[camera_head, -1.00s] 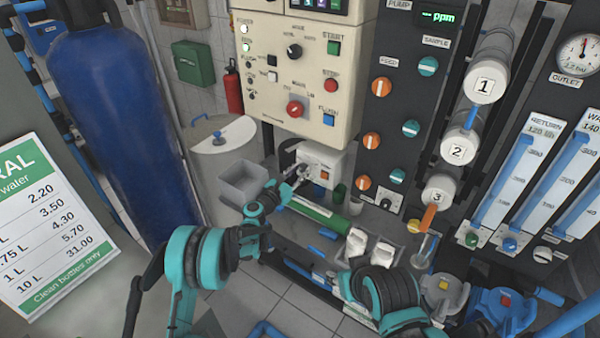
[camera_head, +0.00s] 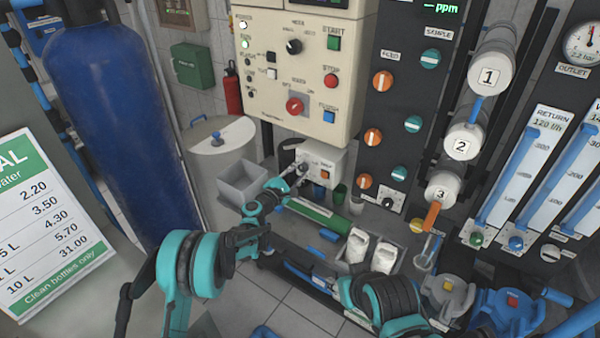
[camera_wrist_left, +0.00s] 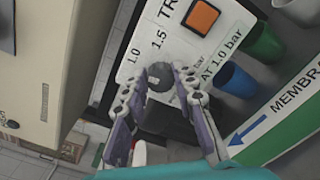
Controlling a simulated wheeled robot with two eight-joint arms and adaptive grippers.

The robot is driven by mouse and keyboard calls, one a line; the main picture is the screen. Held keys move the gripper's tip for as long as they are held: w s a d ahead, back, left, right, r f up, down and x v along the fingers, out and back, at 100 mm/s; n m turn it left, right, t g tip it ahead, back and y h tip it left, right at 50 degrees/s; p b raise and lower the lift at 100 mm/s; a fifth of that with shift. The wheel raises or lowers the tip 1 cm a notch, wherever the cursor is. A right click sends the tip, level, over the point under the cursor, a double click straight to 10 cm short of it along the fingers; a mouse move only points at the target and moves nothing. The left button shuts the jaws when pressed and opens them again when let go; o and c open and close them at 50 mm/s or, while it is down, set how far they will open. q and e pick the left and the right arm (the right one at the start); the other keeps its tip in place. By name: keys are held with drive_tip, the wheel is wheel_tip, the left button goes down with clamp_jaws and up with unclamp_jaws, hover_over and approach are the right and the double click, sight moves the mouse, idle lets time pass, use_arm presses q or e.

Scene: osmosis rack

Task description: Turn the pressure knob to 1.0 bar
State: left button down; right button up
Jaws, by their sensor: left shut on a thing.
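The pressure knob (camera_wrist_left: 158,80) is a dark grey round knob on a white unit (camera_head: 325,158). In the left wrist view it sits between the fingertips of my left gripper (camera_wrist_left: 160,73), which is shut on it. Printed marks 1.0 and 1.5 show beside the knob, and a label reads "AT 1.0 bar". I cannot tell which mark the knob points to. In the head view my left gripper (camera_head: 295,176) is at the unit's front left and mostly covers the knob. My right gripper is not in view.
An orange square button (camera_wrist_left: 201,16) is on the same panel. A green cup (camera_wrist_left: 265,47) and a blue cup (camera_wrist_left: 236,79) stand beside the unit. A grey bin (camera_head: 242,182) is left of my left gripper, and a green-and-white membrane tube (camera_head: 318,215) lies in front.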

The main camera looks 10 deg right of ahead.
use_arm(q)
drive_tip(key=shift+m, duration=0.7)
drive_tip(key=c, duration=1.2)
unclamp_jaws()
drive_tip(key=v, duration=1.2)
drive_tip(key=shift+r, duration=0.1)
